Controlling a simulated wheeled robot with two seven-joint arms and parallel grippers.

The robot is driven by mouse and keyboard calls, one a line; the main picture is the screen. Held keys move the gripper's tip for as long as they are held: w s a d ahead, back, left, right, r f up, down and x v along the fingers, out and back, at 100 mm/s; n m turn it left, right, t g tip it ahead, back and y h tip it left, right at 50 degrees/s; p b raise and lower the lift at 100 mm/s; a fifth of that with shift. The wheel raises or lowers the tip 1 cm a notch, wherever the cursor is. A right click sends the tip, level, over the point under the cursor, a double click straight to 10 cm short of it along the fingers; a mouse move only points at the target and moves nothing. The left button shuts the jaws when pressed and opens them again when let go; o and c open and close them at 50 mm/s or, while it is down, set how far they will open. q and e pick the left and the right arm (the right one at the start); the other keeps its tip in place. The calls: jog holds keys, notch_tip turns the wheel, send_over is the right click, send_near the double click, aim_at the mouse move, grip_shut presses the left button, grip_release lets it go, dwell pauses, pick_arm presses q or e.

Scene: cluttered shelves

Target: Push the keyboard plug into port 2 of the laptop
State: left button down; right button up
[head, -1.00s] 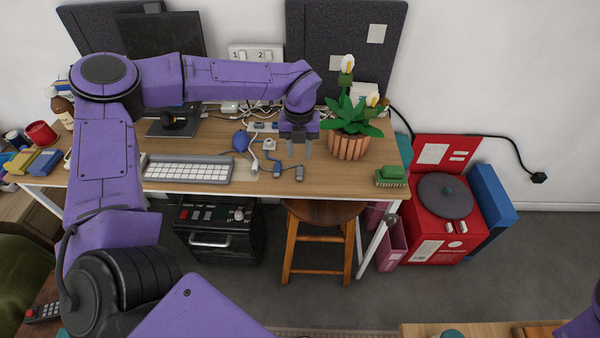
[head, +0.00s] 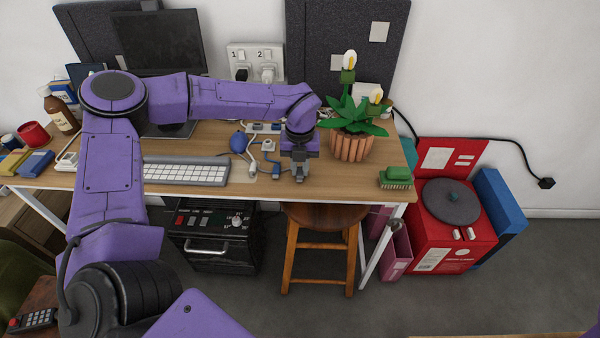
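The white keyboard (head: 186,172) lies on the desk at the left of centre. My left gripper (head: 300,177) points down at the desk's front part, right over the spot where a small grey plug lay. Its fingers look close together, but the plug is hidden, and I cannot tell whether they grip it. My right gripper is out of view.
A potted plant (head: 351,145) stands close to the right of the gripper, and a green brush (head: 396,177) lies at the desk's right end. A wall socket panel marked 1 and 2 (head: 253,53) is behind. A wooden stool (head: 320,218) stands below.

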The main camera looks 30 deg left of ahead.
pick_arm(q)
jog(key=shift+r+p, duration=0.4)
jog(key=shift+p, duration=0.05)
dwell(0.5)
jog(key=shift+r+p, duration=2.1)
jog(key=shift+r, duration=0.45)
